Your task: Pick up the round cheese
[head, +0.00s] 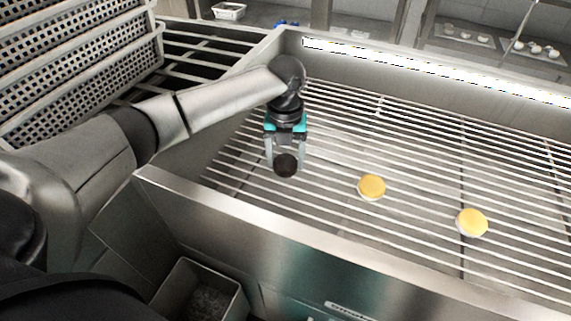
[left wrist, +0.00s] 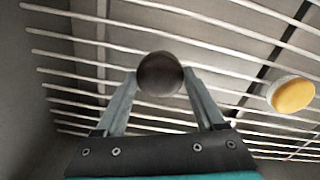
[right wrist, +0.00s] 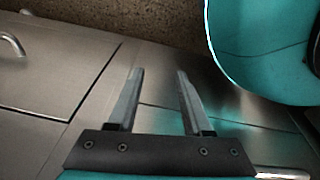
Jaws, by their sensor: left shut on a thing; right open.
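My left gripper (head: 286,160) is over the wire rack and shut on a dark brown round thing (head: 286,166), which could be a cheese. The left wrist view shows the same dark round thing (left wrist: 160,73) between the fingertips. Two round pieces with yellow tops and pale sides lie on the rack to the right: a nearer one (head: 371,186) and a farther-right one (head: 472,222). One yellow piece also shows at the right of the left wrist view (left wrist: 292,94). In the right wrist view, my right gripper (right wrist: 159,75) is open and empty, pointing at metal panels.
The wire rack (head: 420,150) sits inside a metal basin with a raised front wall (head: 300,235). Perforated baskets (head: 80,60) are stacked at the left. A small metal bin (head: 200,290) is below the front wall. Much of the rack is clear.

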